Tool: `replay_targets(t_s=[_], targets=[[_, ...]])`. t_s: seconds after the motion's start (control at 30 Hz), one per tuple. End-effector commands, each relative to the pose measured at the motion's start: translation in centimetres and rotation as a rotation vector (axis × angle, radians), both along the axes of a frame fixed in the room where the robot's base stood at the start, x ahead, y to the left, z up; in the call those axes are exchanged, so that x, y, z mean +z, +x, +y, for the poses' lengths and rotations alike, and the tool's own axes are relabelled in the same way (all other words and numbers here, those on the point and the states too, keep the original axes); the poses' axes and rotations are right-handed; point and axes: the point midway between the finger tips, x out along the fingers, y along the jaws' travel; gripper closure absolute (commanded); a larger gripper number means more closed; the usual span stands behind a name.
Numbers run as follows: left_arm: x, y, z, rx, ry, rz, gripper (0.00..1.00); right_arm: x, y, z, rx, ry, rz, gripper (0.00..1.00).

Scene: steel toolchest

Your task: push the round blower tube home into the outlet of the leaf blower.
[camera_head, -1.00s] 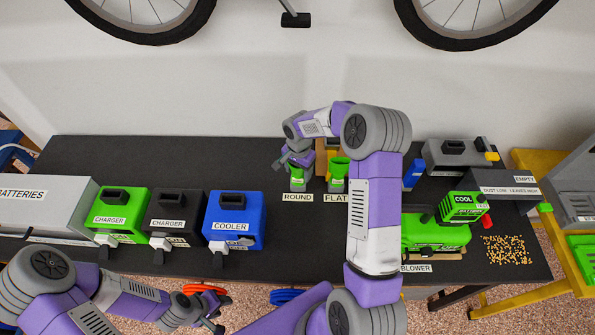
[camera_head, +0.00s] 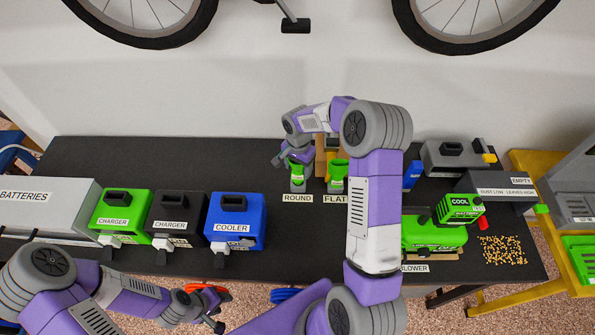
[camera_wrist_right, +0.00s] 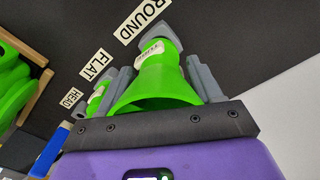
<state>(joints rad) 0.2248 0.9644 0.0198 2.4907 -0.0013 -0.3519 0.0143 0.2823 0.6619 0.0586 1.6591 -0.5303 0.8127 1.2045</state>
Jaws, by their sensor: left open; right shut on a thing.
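The round blower tube (camera_head: 298,180) is green with a grey end and stands upright behind the ROUND label. My right gripper (camera_head: 297,158) is shut on it near its upper part. In the right wrist view the tube (camera_wrist_right: 160,75) shows as a wide green funnel between the two grey fingers, its grey end towards the ROUND label. I cannot tell whether it is lifted. The leaf blower (camera_head: 435,237) is green and lies at the right behind the BLOWER label; my right arm hides its left part, so its outlet is not seen. My left gripper (camera_head: 215,318) is open and empty at the front edge.
The flat tube (camera_head: 337,178) stands close right of the round one. A COOL battery (camera_head: 460,207) sits on the blower. Chargers (camera_head: 122,212) and a blue cooler (camera_head: 235,220) stand at the left. Debris (camera_head: 502,249) lies at the right. The bench's back left is clear.

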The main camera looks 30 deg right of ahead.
Motion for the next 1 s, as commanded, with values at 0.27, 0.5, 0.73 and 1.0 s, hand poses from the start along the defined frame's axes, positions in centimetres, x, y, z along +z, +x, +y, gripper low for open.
replay_targets(t_s=[0.27, 0.5, 0.73, 1.0], targets=[[0.8, 0.0, 0.0, 0.0, 0.0, 0.0, 0.57, 1.5, 0.1, 0.0, 0.0, -0.001, -0.003, 0.72], [0.8, 0.0, 0.0, 0.0, 0.0, 0.0, 0.57, 1.4, 0.1, 0.0, 0.0, 0.0, -0.004, 0.72], [0.6, 0.0, 0.0, 0.0, 0.0, 0.0, 0.57, 1.2, 0.1, 0.0, 0.0, 0.0, -0.004, 0.72], [0.1, 0.0, 0.0, 0.0, 0.0, 0.0, 0.57, 0.7, 0.1, 0.0, 0.0, 0.0, -0.004, 0.72]])
